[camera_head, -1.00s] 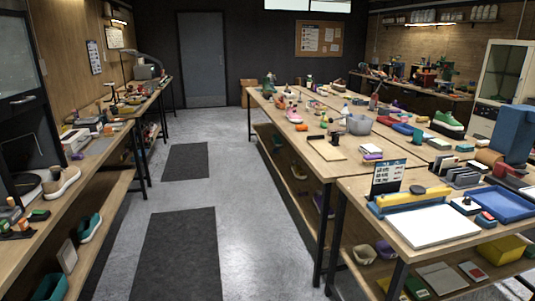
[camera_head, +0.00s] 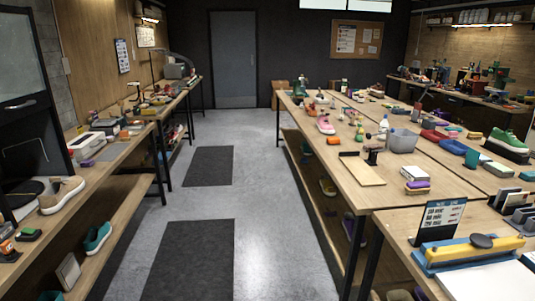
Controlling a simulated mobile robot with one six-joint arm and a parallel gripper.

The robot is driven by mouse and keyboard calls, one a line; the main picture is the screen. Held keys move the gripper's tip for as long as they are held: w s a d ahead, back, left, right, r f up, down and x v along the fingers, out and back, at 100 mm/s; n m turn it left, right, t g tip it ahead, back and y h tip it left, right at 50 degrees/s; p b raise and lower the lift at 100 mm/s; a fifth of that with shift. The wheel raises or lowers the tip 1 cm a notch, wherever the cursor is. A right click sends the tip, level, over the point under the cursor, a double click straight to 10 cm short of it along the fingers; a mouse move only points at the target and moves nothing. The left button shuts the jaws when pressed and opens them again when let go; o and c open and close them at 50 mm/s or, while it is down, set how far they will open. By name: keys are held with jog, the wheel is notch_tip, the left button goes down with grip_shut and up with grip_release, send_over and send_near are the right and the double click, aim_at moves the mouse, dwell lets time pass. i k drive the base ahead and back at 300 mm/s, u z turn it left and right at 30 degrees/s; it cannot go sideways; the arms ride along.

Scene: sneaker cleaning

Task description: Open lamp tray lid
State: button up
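My gripper is not in view. I cannot single out a lamp tray or its lid with certainty. At the far end of the left bench, a dark curved lamp-like arm (camera_head: 182,59) stands by a grey box-shaped device (camera_head: 175,71). Both are small and far off, and I cannot tell whether the device has a lid or whether it is open.
The left bench (camera_head: 97,180) holds a tan sneaker (camera_head: 62,194) and tools. A dark cabinet (camera_head: 22,60) stands at the near left. The right workbench (camera_head: 375,195) carries sneakers and supplies. Between them, the grey floor (camera_head: 255,170) with dark mats (camera_head: 195,258) is clear.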

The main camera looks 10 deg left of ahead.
aim_at(86, 142)
jog(key=u, duration=0.35)
jog(key=i, duration=1.6)
jog(key=u, duration=0.7)
jog(key=i, duration=0.75)
jog(key=u, duration=0.65)
jog(key=i, duration=0.6)
jog(key=u, duration=1)
jog(key=i, duration=0.75)
jog(key=u, duration=0.4)
